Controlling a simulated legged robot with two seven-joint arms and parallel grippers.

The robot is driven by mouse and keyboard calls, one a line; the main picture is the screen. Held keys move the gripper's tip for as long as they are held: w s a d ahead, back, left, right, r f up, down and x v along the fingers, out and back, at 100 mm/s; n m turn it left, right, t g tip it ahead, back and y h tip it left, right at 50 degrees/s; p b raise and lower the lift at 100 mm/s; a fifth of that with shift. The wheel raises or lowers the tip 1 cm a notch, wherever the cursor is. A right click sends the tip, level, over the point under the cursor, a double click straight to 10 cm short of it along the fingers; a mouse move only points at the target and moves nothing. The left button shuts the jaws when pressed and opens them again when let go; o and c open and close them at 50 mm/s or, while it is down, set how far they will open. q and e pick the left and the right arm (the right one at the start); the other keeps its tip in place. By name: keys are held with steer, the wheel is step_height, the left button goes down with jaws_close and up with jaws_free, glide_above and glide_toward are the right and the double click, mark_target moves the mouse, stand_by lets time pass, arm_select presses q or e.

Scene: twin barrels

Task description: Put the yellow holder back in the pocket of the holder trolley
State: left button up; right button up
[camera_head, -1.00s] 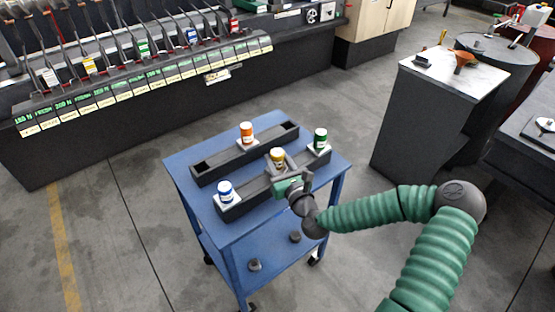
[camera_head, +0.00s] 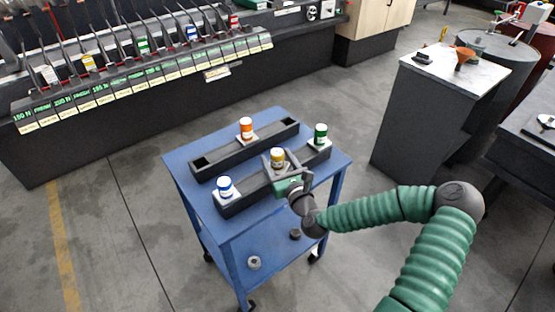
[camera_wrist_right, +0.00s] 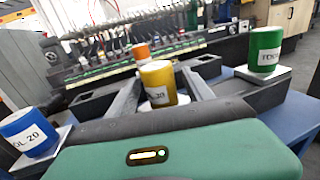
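The yellow holder (camera_head: 277,155) stands upright over the middle of the front dark rail on the blue holder trolley (camera_head: 240,231), between the blue and green holders. It also shows in the right wrist view (camera_wrist_right: 158,81). My right gripper (camera_head: 283,163) reaches in from the right, with one finger on each side of the yellow holder. In the wrist view, gaps show between the fingers (camera_wrist_right: 160,92) and the yellow body. The fingers look spread. The yellow holder's lower part and the pocket under it are hidden, so I cannot tell how deep it sits. My left gripper is not in view.
A blue holder (camera_head: 225,186) and a green holder (camera_head: 320,134) sit at the front rail's ends. An orange holder (camera_head: 246,128) stands in the rear rail (camera_head: 218,160), which has an empty pocket at left. A tool bench (camera_head: 140,85) is behind; a cabinet (camera_head: 432,115) stands right.

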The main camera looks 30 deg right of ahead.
mark_target(280, 164)
steer(key=shift+s+f, duration=0.1)
steer(key=shift+f, duration=0.05)
steer(key=s, duration=0.2)
steer(key=s+a, duration=0.1)
steer(key=s, duration=0.4)
steer(key=shift+s+a, duration=0.15)
steer(key=shift+s, duration=0.05)
steer(key=s+a+p, duration=0.1)
steer(key=s+p, duration=0.8)
steer(key=shift+a+p, duration=0.35)
steer(key=shift+p, duration=0.05)
